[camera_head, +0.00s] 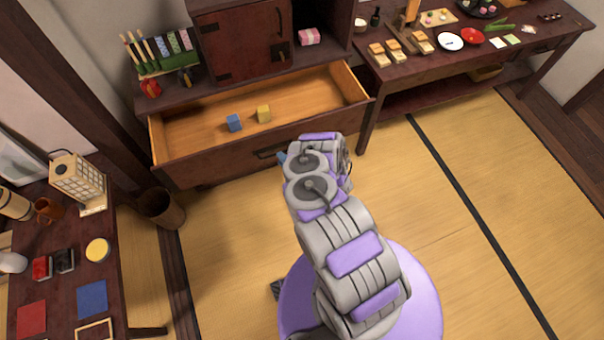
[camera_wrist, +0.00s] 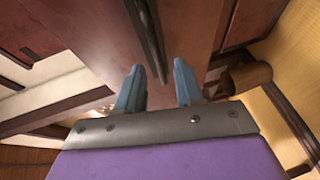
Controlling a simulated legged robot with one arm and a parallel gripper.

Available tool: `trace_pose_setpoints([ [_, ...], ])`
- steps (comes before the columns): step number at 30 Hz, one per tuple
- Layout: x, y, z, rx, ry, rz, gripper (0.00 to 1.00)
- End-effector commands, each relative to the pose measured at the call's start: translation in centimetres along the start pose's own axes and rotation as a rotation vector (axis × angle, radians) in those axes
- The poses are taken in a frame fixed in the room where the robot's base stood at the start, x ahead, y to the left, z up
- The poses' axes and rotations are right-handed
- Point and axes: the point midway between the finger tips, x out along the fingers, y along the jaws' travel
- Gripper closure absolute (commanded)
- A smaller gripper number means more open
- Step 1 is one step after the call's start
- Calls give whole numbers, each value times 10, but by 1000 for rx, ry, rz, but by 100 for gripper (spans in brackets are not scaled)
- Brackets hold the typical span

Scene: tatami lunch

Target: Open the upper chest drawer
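The dark wood chest has a wide drawer (camera_head: 200,140) just under its top, pulled well out in the head view. My gripper (camera_head: 283,158) is at the drawer front by the handle, mostly hidden there by my arm. In the wrist view, my gripper (camera_wrist: 157,70) has its two blue fingers apart, with the dark handle bar (camera_wrist: 148,38) between and beyond their tips; contact is unclear.
A long table (camera_head: 420,68) with food stands at the right, close to the drawer's corner. A low table (camera_head: 112,270) with a lantern (camera_head: 80,180) is at left. A bin (camera_head: 162,208) stands near the drawer's left end. Tatami floor (camera_head: 460,210) is clear at right.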

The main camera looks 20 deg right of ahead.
Motion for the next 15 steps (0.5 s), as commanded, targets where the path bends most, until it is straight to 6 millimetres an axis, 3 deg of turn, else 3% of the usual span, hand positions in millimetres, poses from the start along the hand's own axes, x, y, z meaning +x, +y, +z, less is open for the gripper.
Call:
trace_pose_setpoints([
  [9, -73, -2, 2, 5, -7, -4, 64],
  [15, -111, -1, 2, 2, -6, -1, 64],
])
